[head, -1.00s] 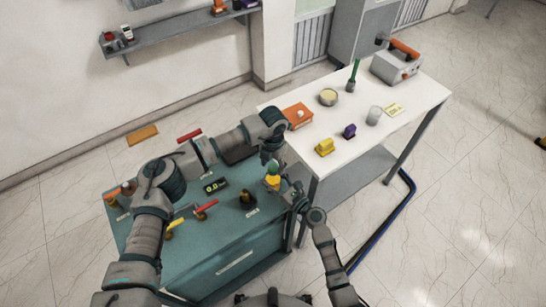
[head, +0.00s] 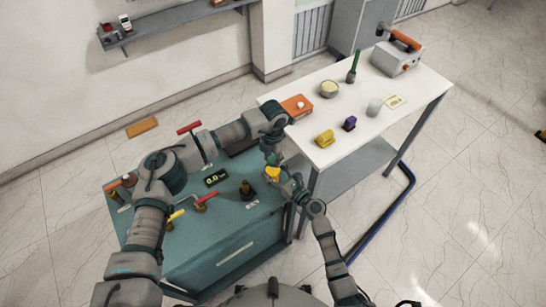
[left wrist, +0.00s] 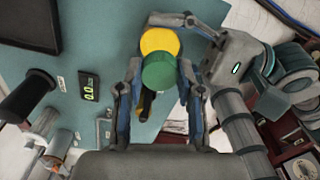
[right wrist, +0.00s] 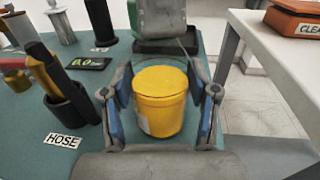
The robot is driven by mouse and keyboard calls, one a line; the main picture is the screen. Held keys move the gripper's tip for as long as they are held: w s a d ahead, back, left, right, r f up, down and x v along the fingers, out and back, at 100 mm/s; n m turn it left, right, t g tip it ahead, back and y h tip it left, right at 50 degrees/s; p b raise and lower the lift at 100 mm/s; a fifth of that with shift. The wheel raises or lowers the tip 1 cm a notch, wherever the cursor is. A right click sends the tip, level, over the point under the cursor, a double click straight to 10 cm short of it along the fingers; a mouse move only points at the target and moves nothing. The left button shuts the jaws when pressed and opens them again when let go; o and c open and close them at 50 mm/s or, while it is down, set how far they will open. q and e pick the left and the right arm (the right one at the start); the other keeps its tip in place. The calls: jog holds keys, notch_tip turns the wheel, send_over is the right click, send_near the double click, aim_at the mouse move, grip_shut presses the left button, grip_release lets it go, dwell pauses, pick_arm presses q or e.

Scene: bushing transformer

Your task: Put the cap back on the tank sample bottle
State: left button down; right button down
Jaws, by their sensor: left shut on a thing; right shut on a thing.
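The bottle (right wrist: 160,100), filled with yellow, stands upright in my right gripper (right wrist: 162,88), which is shut on it. Its open top shows in the left wrist view (left wrist: 160,41) and it also shows in the head view (head: 272,174). My left gripper (left wrist: 160,68) is shut on the round green cap (left wrist: 160,74). The cap also shows at the top of the right wrist view (right wrist: 165,46), beyond the bottle's rim with a gap between them. In the left wrist view the cap overlaps the bottle's edge, off its centre. Whether the bottle touches the cabinet is unclear.
The teal cabinet (head: 228,228) carries a display (head: 215,178), red-handled valves (head: 206,197) and a dark hose holder (right wrist: 72,110) left of the bottle. The white table (head: 400,120) stands to the right, holding an orange box (head: 297,105) and several items.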

pick_arm(q)
jog(key=c, duration=0.7)
grip_release()
jog(key=shift+a, duration=0.1)
jog(key=shift+o, duration=0.2)
notch_tip(320, 180, up, 12)
jog(key=shift+w+f, duration=0.1)
pick_arm(e)
jog(key=shift+c, duration=1.1)
grip_release()
